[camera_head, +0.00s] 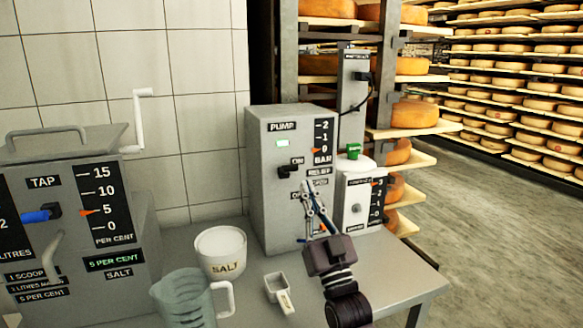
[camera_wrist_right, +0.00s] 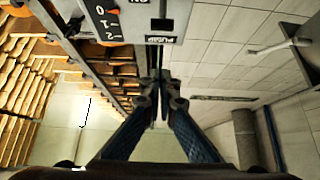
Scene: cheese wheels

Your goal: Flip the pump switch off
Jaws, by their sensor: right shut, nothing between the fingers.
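The grey pump box (camera_head: 262,205) stands on the table against the tiled wall, with a lit green lamp (camera_head: 283,143) under its PUMP label. Its dark switch (camera_head: 289,171) sticks out between the ON and OFF labels; I cannot tell which way it is set. My right gripper (camera_head: 308,187) is shut and empty, its tips in front of the box's face, just right of and below the switch. Contact with the face cannot be told. In the right wrist view the shut fingertips (camera_wrist_right: 155,82) point towards the upside-down pump panel (camera_wrist_right: 145,25). My left gripper is not in view.
A salt tub (camera_head: 220,251), a clear jug (camera_head: 185,298) and a small scoop (camera_head: 278,290) stand left of my right arm. The brine unit (camera_head: 75,215) with its blue tap is at the left. A white canister (camera_head: 358,208) and cheese shelves (camera_head: 422,156) are at the right.

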